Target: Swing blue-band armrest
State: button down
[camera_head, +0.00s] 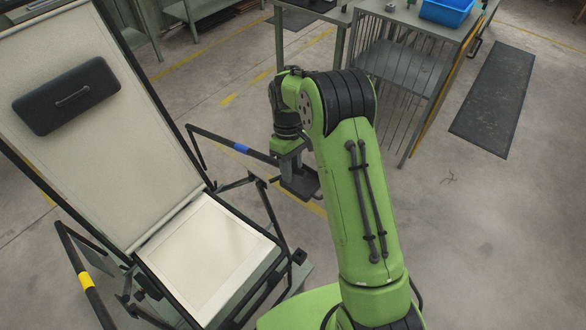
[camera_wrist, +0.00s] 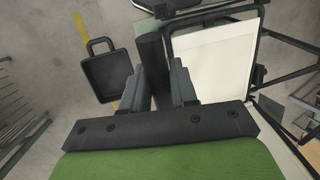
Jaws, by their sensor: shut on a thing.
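The lounger has a cream seat (camera_head: 210,250) and a raised backrest. Its blue-band armrest is a dark bar with a blue band (camera_head: 241,149), on the seat's right side in the head view. The bar slopes down from its far end toward my gripper (camera_head: 290,166), which hides its near end. In the wrist view my gripper (camera_wrist: 158,78) is shut on the dark armrest end (camera_wrist: 150,52), which lies between the fingers. The yellow-band armrest (camera_head: 86,280) is on the seat's left side, apart from my gripper.
A dark tray-like piece with a loop handle (camera_wrist: 103,74) lies beside the gripper in the wrist view. Black frame bars (camera_head: 268,208) run close below the armrest. A workbench (camera_head: 405,70) with a blue bin (camera_head: 447,11) stands behind. Floor at the right is clear around a dark mat (camera_head: 497,97).

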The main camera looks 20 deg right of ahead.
jog(key=shift+p+v, duration=0.5)
jog(key=shift+v, duration=0.5)
jog(key=shift+a, duration=0.15)
jog(key=c, duration=1)
grip_release()
jog(key=shift+f, duration=0.1)
jog(key=p+v, duration=0.3)
jog(key=v, duration=1.2)
jog(key=shift+w+r, duration=0.25)
jog(key=shift+r, duration=0.05)
